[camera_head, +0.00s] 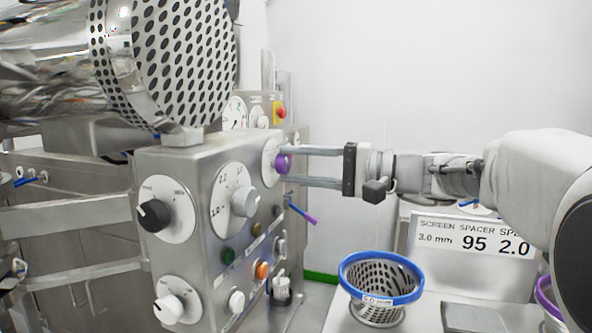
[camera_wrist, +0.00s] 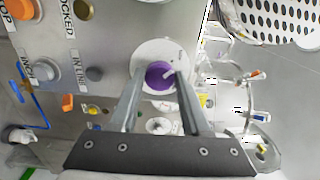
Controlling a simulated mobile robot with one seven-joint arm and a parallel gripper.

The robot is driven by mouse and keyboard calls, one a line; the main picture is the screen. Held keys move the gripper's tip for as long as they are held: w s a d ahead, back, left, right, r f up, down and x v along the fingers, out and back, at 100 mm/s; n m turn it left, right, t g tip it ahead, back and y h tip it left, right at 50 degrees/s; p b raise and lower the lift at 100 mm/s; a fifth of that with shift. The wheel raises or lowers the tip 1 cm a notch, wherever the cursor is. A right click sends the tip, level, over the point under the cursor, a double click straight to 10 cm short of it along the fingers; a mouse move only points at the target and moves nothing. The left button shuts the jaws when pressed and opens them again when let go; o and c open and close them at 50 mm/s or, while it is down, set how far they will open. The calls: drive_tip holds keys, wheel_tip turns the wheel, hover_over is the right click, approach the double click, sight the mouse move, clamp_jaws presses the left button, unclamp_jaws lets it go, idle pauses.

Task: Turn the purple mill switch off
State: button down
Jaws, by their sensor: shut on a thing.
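The purple mill switch (camera_head: 283,163) is a round knob on a white dial plate, on the right face of the grey control box (camera_head: 180,160). In the wrist view the purple switch (camera_wrist: 160,76) has a pale pointer mark toward its right side. My gripper (camera_head: 287,167) reaches in from the right with its two long fingers at the knob. In the wrist view the fingers of my gripper (camera_wrist: 158,80) lie on either side of the knob and are shut on it. The dial's lettering is too small to read.
The box also carries a black knob (camera_head: 153,215), a large grey dial (camera_head: 243,200) and several small buttons. A red stop button (camera_head: 281,112) is behind. A blue-rimmed screen basket (camera_head: 380,285) and a printed sign (camera_head: 472,240) stand below my arm.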

drive_tip(key=shift+c, duration=1.8)
unclamp_jaws()
drive_tip(key=p+v, duration=0.1)
drive_tip(key=v, duration=1.6)
drive_tip(key=shift+d+p, duration=0.2)
drive_tip(key=shift+p, duration=0.15)
drive_tip(key=shift+s+a, duration=0.1)
